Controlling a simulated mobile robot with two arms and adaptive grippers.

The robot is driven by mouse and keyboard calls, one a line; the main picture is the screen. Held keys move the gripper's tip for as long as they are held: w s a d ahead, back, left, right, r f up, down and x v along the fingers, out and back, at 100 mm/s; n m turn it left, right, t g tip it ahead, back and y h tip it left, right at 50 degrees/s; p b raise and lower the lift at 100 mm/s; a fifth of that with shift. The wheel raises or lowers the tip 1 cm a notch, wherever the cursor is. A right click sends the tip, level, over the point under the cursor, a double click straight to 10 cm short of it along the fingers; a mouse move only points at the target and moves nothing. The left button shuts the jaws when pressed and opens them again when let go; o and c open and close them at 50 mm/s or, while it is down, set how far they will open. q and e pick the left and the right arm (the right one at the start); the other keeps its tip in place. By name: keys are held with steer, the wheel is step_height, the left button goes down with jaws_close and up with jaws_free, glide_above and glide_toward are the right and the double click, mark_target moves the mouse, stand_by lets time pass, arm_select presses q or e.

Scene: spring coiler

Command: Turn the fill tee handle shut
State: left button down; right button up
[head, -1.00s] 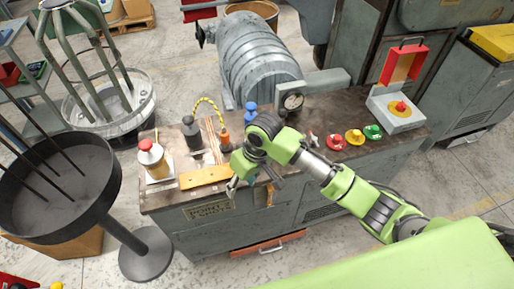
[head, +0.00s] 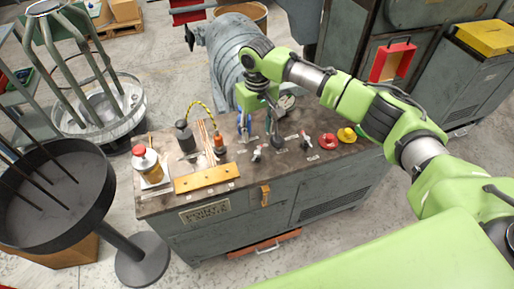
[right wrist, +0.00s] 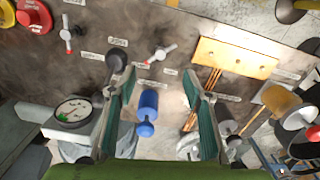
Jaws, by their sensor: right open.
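Two small tee handles with white bars and red ends stand on the dark bench top. One tee handle (right wrist: 160,52) is just beyond my fingertips in the right wrist view; it also shows in the head view (head: 256,153). The other tee handle (right wrist: 68,33) is farther left there and shows in the head view (head: 307,143). Their labels are too small to read, so I cannot tell which is the fill one. My right gripper (right wrist: 158,80) is open and empty above the bench, pointing down; it shows in the head view (head: 257,118). My left gripper is out of view.
A blue-capped part (right wrist: 148,112) stands below the open fingers, with a black knob (right wrist: 117,58) beside them. A gauge (right wrist: 73,111), a yellow plate (head: 207,179), a red-capped bottle (head: 146,163), and red (head: 328,141) and yellow (head: 346,135) buttons crowd the bench.

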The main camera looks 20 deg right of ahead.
mark_target(257, 152)
step_height(257, 152, down, 10)
steer(key=shift+r+p, duration=0.1)
steer(key=shift+p, duration=0.5)
steer(key=shift+c, duration=0.4)
